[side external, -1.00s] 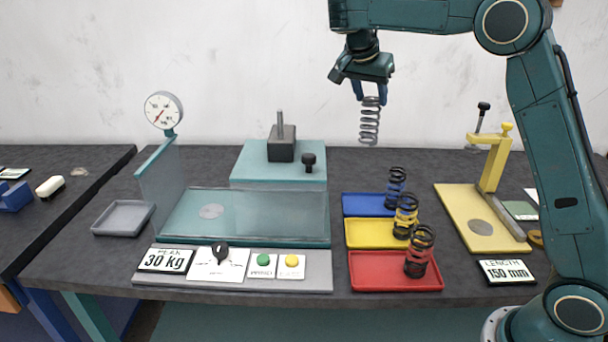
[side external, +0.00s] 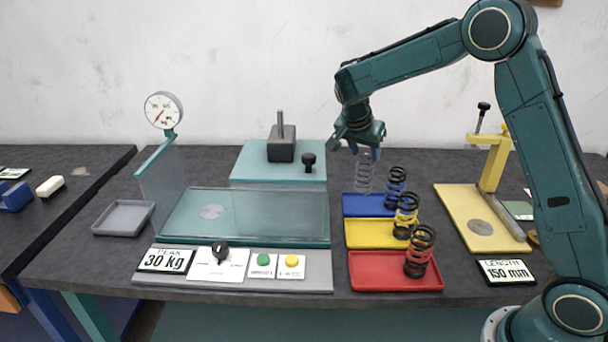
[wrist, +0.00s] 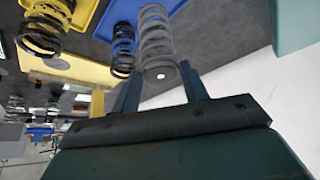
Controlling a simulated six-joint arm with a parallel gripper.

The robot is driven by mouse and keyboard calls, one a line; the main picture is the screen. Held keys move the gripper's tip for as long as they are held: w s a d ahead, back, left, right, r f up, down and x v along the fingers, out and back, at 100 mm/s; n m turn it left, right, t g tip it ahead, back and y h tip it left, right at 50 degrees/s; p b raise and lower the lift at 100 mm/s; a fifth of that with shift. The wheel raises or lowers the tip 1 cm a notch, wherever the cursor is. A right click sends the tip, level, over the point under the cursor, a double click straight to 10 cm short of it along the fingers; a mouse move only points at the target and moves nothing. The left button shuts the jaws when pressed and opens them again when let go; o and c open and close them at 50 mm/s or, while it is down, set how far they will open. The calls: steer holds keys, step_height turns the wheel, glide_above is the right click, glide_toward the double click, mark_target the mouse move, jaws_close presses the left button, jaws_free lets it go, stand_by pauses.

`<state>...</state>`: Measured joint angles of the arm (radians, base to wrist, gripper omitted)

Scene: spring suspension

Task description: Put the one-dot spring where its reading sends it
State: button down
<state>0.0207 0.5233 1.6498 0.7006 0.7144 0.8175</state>
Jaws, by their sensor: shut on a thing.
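My gripper (side external: 366,153) is shut on a light grey coil spring (side external: 364,174) by its top. The spring hangs upright, its lower end at the back left of the blue tray (side external: 352,210); I cannot tell whether it touches. In the wrist view the grey spring (wrist: 157,40) stands between my fingers (wrist: 163,88), with one white dot near its held end. The yellow tray (side external: 370,240) and red tray (side external: 375,285) lie in front of the blue one. The peak display (side external: 165,260) reads 30 kg and the length display (side external: 506,271) reads 150 mm.
Dark springs stand at the right of the blue (side external: 396,187), yellow (side external: 406,215) and red (side external: 420,251) trays. A glass-walled press with a dial gauge (side external: 163,110) is left; a yellow length gauge (side external: 492,160) is right. The left parts of the trays are clear.

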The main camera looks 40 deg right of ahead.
mark_target(362, 161)
steer(key=shift+f, duration=2.3)
steer(key=c, duration=0.7)
jaws_free()
steer(key=shift+f, duration=0.15)
steer(key=shift+c, duration=0.2)
steer(key=v, duration=1.2)
